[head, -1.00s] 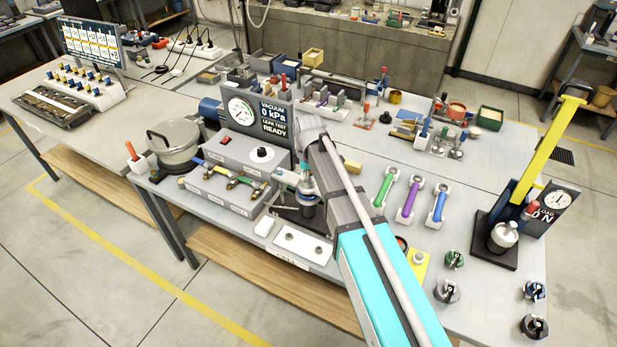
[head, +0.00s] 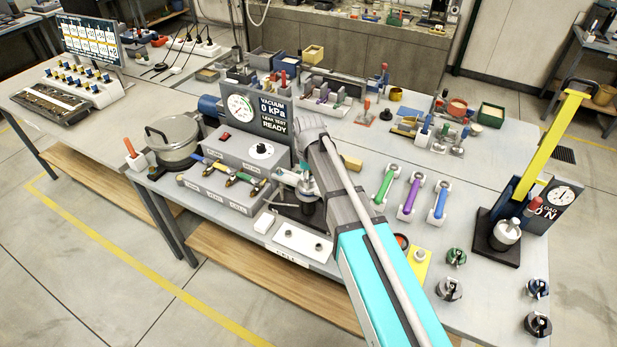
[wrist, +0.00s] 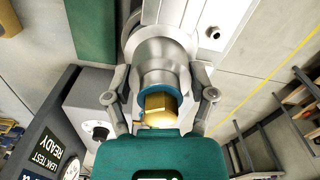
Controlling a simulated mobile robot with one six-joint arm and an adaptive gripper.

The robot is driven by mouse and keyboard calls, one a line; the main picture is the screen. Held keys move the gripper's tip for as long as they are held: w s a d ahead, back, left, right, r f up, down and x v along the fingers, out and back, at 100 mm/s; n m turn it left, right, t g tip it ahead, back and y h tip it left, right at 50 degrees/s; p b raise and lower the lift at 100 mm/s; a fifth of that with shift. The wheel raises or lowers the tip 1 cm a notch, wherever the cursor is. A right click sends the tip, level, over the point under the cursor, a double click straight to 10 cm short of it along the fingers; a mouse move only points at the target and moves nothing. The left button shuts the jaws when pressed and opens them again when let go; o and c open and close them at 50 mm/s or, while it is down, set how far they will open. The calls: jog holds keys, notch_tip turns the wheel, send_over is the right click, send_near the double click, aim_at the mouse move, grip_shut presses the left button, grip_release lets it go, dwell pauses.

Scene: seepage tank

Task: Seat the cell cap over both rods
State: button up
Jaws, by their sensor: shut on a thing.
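In the wrist view my gripper (wrist: 161,103) has a finger on each side of a round silver piece (wrist: 160,62) with a blue collar and a brass hex fitting. It is shut on this piece, which I take to be the cell cap. In the head view my gripper (head: 300,185) is low over a dark base (head: 297,213) at the front of the bench, right of the grey valve box. The arm hides part of this place. I cannot make out the two rods, or whether the cap touches them.
The grey valve box (head: 222,187) with coloured levers and the vacuum display (head: 272,115) stand close on the left. A white plate (head: 302,241) with two studs lies in front. Green, purple and blue handles (head: 411,195) stand to the right. Bench space farther right is partly clear.

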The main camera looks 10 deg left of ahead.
jog(key=o, duration=1.2)
jog(key=shift+o, duration=0.2)
jog(key=shift+r, duration=0.2)
notch_tip(320, 180, up, 10)
jog(key=p, duration=1)
jog(key=shift+r+p, duration=0.1)
jog(key=shift+p, duration=0.2)
jog(key=shift+w+d+f+b, duration=0.1)
jog(key=shift+w+f+b, duration=0.4)
jog(key=shift+f+b, duration=0.3)
jog(key=w+d+f+b, duration=0.4)
jog(key=w+f+b, duration=0.6)
jog(key=f+b, duration=0.1)
jog(key=shift+w+f+b, duration=0.15)
jog(key=shift+f+b, duration=0.25)
jog(key=shift+f, duration=0.05)
jog(key=shift+r, duration=0.15)
